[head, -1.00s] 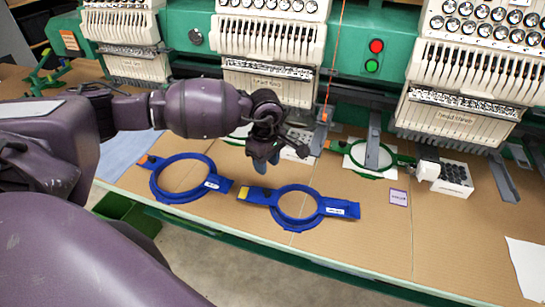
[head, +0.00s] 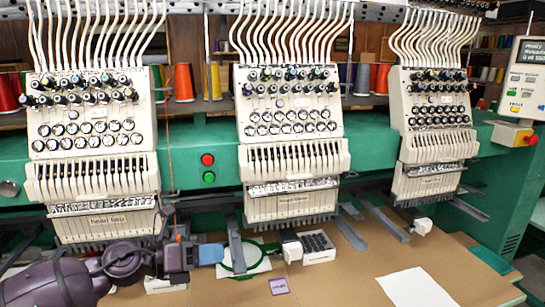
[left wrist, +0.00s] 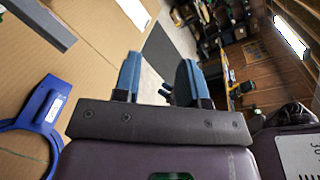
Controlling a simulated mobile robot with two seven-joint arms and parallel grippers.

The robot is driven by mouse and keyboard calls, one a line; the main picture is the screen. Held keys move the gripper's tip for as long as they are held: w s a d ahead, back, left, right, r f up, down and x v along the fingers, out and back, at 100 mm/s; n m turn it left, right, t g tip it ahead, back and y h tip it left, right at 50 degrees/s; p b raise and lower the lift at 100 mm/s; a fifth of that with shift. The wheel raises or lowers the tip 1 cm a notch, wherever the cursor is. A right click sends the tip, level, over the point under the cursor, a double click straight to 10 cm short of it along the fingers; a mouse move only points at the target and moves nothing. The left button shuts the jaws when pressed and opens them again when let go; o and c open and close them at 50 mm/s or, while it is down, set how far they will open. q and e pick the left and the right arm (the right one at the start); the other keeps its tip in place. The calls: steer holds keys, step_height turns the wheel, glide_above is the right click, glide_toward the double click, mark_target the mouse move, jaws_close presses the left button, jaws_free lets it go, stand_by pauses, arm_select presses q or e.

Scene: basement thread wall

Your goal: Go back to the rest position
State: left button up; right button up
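My left gripper (head: 210,254) is low in the head view, over the brown tabletop and just left of the green hoop (head: 228,262). In the left wrist view its two blue fingers (left wrist: 160,80) stand apart with nothing held between them. My right gripper is in neither view now. A blue hoop frame (left wrist: 45,108) shows at the left of the left wrist view.
The embroidery machine's white heads (head: 290,130) stand behind the brown table (head: 345,285). A tray with dark round holes (head: 318,246), a purple card (head: 278,286) and white paper (head: 415,288) lie on it. A control panel (head: 525,85) is at the right.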

arm_select(q)
steer(key=s+a+f+m+t+y, duration=0.2)
steer(key=f+m, duration=0.4)
steer(key=m, duration=0.5)
steer(key=s+a+f+m+t+y, duration=0.3)
steer(key=s+a+f+m+y, duration=0.2)
steer(key=m, duration=0.7)
steer(key=s+a+f+m+t+y, duration=0.3)
steer(key=a+f+m+y, duration=0.2)
steer(key=f+m, duration=0.4)
steer(key=shift+s+a+f+m+y, duration=0.1)
steer(key=shift+m+y, duration=0.05)
steer(key=shift+m, duration=0.4)
steer(key=shift+s+d+f+m+y, duration=0.1)
steer(key=shift+m+y, duration=0.1)
steer(key=shift+m, duration=0.4)
steer(key=shift+s+a+f+m+y, duration=0.1)
steer(key=shift+m+y, duration=0.05)
steer(key=shift+m, duration=0.4)
steer(key=s+a+f+n+g+y, duration=0.1)
steer(key=s+f, duration=0.3)
steer(key=s, duration=0.2)
steer(key=s+a+f+n+g+y, duration=0.1)
steer(key=s+f+n, duration=0.1)
steer(key=s+f, duration=0.3)
steer(key=shift+s+a+n, duration=0.3)
steer(key=shift+s+a, duration=0.1)
steer(key=shift+s, duration=0.8)
steer(key=shift+f, duration=0.1)
